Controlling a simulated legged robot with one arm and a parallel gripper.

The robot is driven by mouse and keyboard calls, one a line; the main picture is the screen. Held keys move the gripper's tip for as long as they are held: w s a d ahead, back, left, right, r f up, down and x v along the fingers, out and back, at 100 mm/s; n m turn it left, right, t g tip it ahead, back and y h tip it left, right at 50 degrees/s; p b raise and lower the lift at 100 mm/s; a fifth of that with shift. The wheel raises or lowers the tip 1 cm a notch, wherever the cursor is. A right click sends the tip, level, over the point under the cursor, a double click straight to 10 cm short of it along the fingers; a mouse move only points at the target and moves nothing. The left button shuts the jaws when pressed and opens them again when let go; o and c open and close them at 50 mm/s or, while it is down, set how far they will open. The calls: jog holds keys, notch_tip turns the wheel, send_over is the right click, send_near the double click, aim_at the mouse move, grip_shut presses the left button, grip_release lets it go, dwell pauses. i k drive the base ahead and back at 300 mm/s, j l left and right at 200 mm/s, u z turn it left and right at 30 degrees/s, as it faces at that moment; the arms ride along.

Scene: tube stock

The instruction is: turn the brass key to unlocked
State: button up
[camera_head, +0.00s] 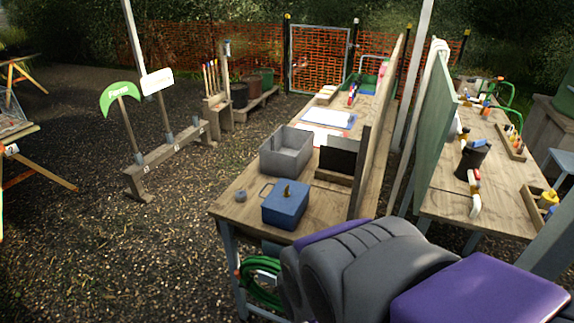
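A small brass-coloured piece, which looks like the key (286,190), stands up from the top of a blue box (285,211). The box sits at the near end of a long wooden table (240,190). The key is too small here to tell which way it is turned. My gripper is not in view. Grey and purple parts of my own body fill the bottom right, close to the near end of the table.
A grey open bin (286,152) stands behind the blue box, and a dark board (341,156) to its right. A small grey round object (241,195) lies left of the box. A coiled green hose (262,285) hangs below.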

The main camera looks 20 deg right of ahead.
aim_at(286, 194)
jog(key=i+j+z, duration=0.4)
jog(key=j+z, duration=0.2)
jog(key=i+j+z, duration=0.1)
jog(key=j+z, duration=0.25)
jog(key=j, duration=0.2)
jog(key=i+j+z, duration=0.1)
jog(key=j+z, duration=0.2)
jog(key=j, duration=0.15)
jog(key=j+z, duration=0.3)
jog(key=j, duration=0.15)
jog(key=i+j+z, duration=0.4)
jog(key=z, duration=0.2)
jog(key=j, duration=0.1)
